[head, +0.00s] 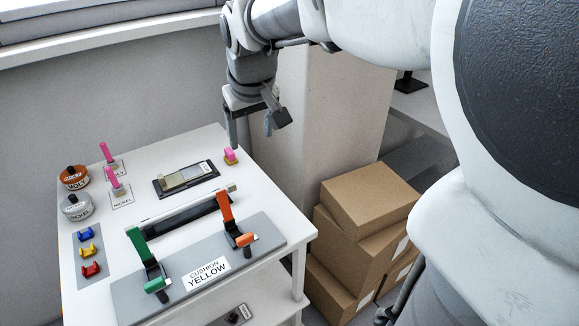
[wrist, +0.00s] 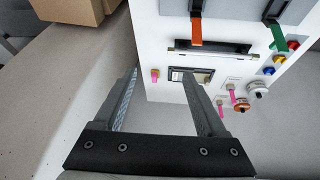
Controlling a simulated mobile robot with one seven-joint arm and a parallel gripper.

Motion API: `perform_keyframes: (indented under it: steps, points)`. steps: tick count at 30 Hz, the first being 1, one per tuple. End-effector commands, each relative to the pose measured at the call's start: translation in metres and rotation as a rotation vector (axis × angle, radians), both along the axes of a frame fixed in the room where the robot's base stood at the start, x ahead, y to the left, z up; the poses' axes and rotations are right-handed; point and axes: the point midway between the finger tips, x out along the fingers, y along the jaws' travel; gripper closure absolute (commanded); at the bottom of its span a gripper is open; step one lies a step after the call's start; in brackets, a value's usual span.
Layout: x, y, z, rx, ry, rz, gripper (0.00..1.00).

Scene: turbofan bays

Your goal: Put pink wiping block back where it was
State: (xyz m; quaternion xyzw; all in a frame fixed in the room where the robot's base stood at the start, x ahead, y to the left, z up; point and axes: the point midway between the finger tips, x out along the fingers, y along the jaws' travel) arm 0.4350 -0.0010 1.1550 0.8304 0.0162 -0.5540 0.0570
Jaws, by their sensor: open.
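In the wrist view the gripper's two fingers (wrist: 159,74) are spread wide. A dark tray (head: 161,190) with a metallic and tan piece (head: 181,178) lies left of the block.
Pink-handled tools (head: 117,186) stand on label cards beside the MOLY tin (head: 74,177) and NICKEL tin (head: 76,207). A grey CUSHION YELLOW fixture (head: 250,240) with green and orange levers fills the front. Cardboard boxes (head: 370,197) stand right of the table.

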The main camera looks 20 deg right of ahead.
Motion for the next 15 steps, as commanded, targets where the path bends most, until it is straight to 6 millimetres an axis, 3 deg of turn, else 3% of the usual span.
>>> perform_keyframes:
  steps: [1, 4, 9, 15]
  points:
    - [-0.025, 0.005, 0.024, -0.002, -0.059, 0.001, 0.26]
    - [-0.064, 0.004, 0.024, 0.007, -0.07, -0.017, 0.26]
    - [-0.125, 0.002, 0.013, 0.033, -0.088, -0.05, 0.26]
    - [-0.174, 0.001, -0.007, 0.062, -0.099, -0.079, 0.26]
